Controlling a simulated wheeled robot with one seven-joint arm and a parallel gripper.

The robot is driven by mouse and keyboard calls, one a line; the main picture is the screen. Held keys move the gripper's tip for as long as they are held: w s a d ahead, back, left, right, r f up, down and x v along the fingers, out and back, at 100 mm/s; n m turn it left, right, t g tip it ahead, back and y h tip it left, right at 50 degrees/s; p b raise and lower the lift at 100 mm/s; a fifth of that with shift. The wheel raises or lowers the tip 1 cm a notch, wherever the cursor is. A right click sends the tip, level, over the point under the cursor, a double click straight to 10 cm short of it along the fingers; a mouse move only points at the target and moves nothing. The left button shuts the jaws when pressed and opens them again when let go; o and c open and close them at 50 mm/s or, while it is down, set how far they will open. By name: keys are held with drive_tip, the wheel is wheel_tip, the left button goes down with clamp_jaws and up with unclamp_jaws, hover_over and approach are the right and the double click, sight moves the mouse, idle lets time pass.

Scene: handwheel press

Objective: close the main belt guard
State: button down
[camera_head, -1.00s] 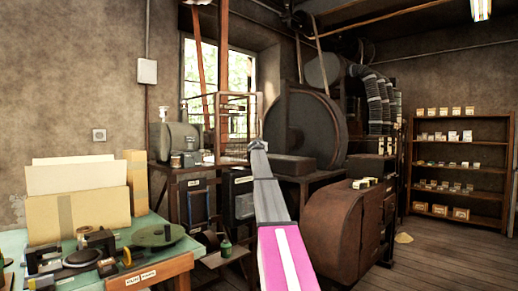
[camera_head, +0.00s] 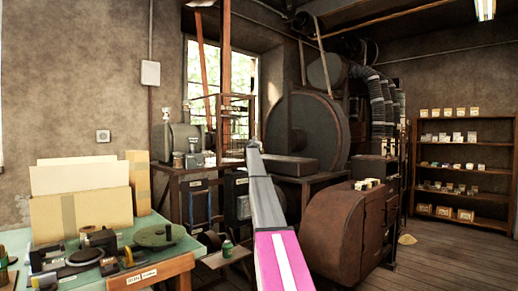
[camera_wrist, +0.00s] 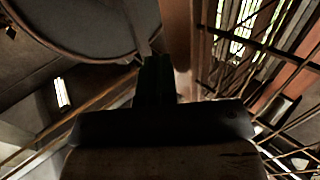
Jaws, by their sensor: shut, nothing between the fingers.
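An open-barred frame (camera_head: 236,118), which looks like the main belt guard, stands by the upright brown belt (camera_head: 225,70) in front of the window. My gripper (camera_head: 253,146) is at the far end of my outstretched arm, close to the frame's lower right side. Contact between them cannot be made out. In the wrist view my dark gripper (camera_wrist: 155,75) is shut and empty, pointing up. Thin bars (camera_wrist: 275,55) run to its right, and the brown belt (camera_wrist: 179,45) rises just beside it. Any latch or hinge of the guard is hidden or too small to tell.
A big dark round wheel housing (camera_head: 308,130) stands right of my gripper. A rounded brown cabinet (camera_head: 340,230) is at lower right. A green-topped table (camera_head: 205,247) with tools and boards is at left. Open floor (camera_head: 440,262) lies at the right, before the shelves (camera_head: 462,165).

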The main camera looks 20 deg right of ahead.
drive_tip(key=shift+w+a, duration=0.25)
drive_tip(key=shift+w, duration=0.55)
drive_tip(key=shift+w+a, duration=0.2)
drive_tip(key=shift+w, duration=0.6)
drive_tip(key=shift+s, duration=0.1)
drive_tip(key=s+d, duration=0.5)
drive_tip(key=s, duration=0.8)
drive_tip(key=shift+d, duration=0.15)
drive_tip(key=s+a+f+n+g+y, duration=0.1)
drive_tip(key=s+a+f+g+y, duration=0.15)
drive_tip(key=s+a+f, duration=0.9)
drive_tip(key=s+a+f+g+y, duration=0.1)
drive_tip(key=s+a+f+g, duration=0.25)
drive_tip(key=f, duration=1.55)
drive_tip(key=s+a+f+n+g+y, duration=0.1)
drive_tip(key=s+a+f+g, duration=0.1)
drive_tip(key=s+a+f, duration=1)
drive_tip(key=s+a+f+n+g+y, duration=0.1)
drive_tip(key=s+a+f+g, duration=0.1)
drive_tip(key=s+a+f, duration=0.3)
drive_tip(key=s+a+f+n+g+y, duration=0.1)
drive_tip(key=s+a+f+g+y, duration=0.1)
drive_tip(key=s+f, duration=0.9)
drive_tip(key=s+a+f+n+g+y, duration=0.1)
drive_tip(key=s+a+f, duration=0.6)
drive_tip(key=s, duration=1.1)
drive_tip(key=f+n+g, duration=0.1)
drive_tip(key=g, duration=0.1)
drive_tip(key=shift+s+a+g, duration=0.3)
drive_tip(key=shift+a, duration=0.05)
